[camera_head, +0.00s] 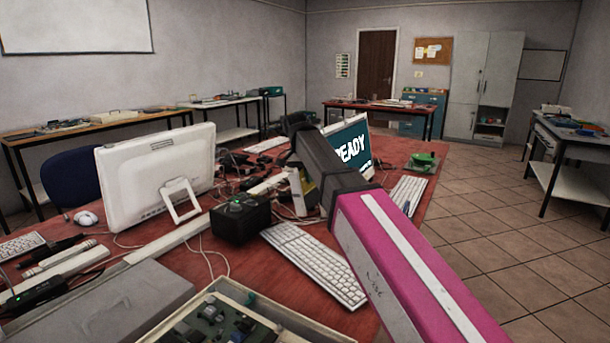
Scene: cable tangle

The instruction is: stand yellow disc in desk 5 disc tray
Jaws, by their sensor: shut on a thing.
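My arm reaches in from the lower right, and its dark wrist bends down over the middle of the red desk. My gripper (300,194) is at its end, small and partly hidden by the wrist. It is shut on the yellow disc (309,184), which shows only as a small yellow patch beside the dark wrist. How the disc is turned cannot be told. I cannot make out a disc tray for certain. A green object (424,160) lies on a small flat base at the desk's right edge.
The red desk (225,262) is crowded. A white monitor (155,175), a monitor reading READY (350,150), a black box (240,219), a white keyboard (312,262), loose cables and an open circuit-board box (285,318) stand around. Tiled floor (490,212) is free at right.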

